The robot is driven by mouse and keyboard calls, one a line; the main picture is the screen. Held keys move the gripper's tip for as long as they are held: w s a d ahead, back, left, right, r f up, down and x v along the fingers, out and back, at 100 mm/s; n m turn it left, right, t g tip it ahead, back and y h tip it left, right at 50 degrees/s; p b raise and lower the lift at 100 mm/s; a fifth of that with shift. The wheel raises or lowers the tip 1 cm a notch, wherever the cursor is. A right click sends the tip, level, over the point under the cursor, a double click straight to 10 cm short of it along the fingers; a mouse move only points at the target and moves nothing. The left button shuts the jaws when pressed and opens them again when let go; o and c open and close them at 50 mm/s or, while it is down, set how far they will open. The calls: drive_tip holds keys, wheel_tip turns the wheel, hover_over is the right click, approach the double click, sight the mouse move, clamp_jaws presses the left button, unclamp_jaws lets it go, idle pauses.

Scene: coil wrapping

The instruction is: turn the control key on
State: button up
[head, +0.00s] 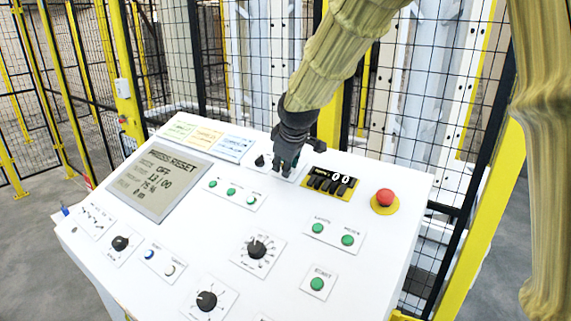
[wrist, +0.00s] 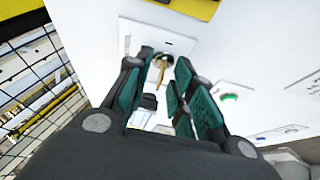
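The control key (wrist: 161,66) shows in the wrist view as a thin brass-coloured key in a round lock on a white plate (wrist: 178,40). My gripper (wrist: 166,62) has its green-padded fingers apart, one on each side of the key, with visible gaps, so it is not clamped. In the head view my gripper (head: 286,168) points down at the top middle of the white control panel (head: 200,215) and hides the key. The display (head: 160,185) on the panel's left reads OFF.
A red emergency button (head: 385,197) and a yellow-framed counter (head: 329,184) lie right of my gripper. A small black knob (head: 260,160) is close on its left. Green buttons (head: 231,191) and a dial (head: 257,248) lie nearer. Mesh fencing (head: 440,110) stands behind the panel.

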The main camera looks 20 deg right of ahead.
drive_tip(key=v, duration=0.7)
drive_tip(key=shift+s+r, duration=0.2)
idle(0.4)
drive_tip(key=shift+f, duration=0.1)
